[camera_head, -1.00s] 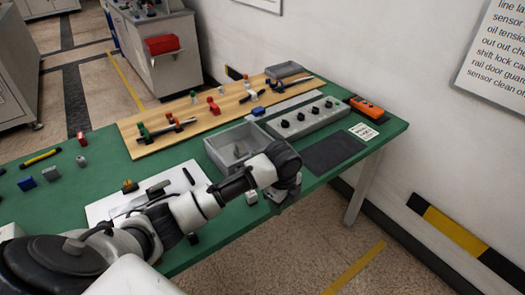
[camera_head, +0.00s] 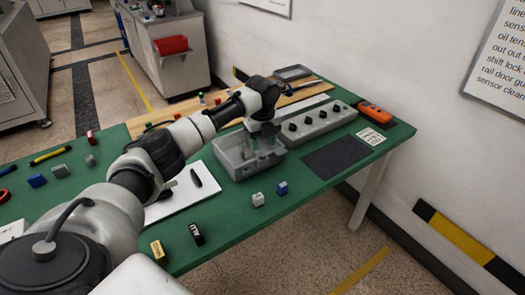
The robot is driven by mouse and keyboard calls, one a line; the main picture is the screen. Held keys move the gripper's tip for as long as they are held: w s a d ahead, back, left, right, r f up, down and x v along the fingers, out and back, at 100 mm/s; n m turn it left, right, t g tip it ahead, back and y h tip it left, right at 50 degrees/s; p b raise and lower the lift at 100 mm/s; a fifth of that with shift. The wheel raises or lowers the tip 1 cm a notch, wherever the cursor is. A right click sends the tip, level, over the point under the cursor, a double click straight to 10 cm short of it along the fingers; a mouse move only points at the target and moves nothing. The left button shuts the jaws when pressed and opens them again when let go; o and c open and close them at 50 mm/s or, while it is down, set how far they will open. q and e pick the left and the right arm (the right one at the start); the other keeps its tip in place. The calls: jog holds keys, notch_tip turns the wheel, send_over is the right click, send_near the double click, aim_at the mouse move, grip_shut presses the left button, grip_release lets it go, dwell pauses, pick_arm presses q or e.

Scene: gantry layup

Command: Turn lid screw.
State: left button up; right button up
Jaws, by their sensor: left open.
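I cannot make out a lid screw for certain. A grey open box (camera_head: 238,172) stands on the green table, and what lies inside it is mostly hidden by my gripper. My left arm reaches in from the lower left, and my left gripper (camera_head: 264,150) points down over the right part of the box. It is open, with nothing seen held between its fingers. Whether the fingers touch anything in the box I cannot tell. A grey block with several black knobs (camera_head: 318,122) sits just right of the gripper. My right gripper is out of view.
A wooden board (camera_head: 296,94) with small parts lies behind, partly hidden by my arm. A dark mat (camera_head: 336,157) and an orange device (camera_head: 373,112) are at the right. White and blue cubes (camera_head: 258,200) (camera_head: 282,188) lie near the front edge. The front right of the green table (camera_head: 318,192) is clear.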

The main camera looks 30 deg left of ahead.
aim_at(262, 155)
pick_arm(q)
jog(key=shift+f, duration=2.15)
jog(key=shift+c, duration=0.5)
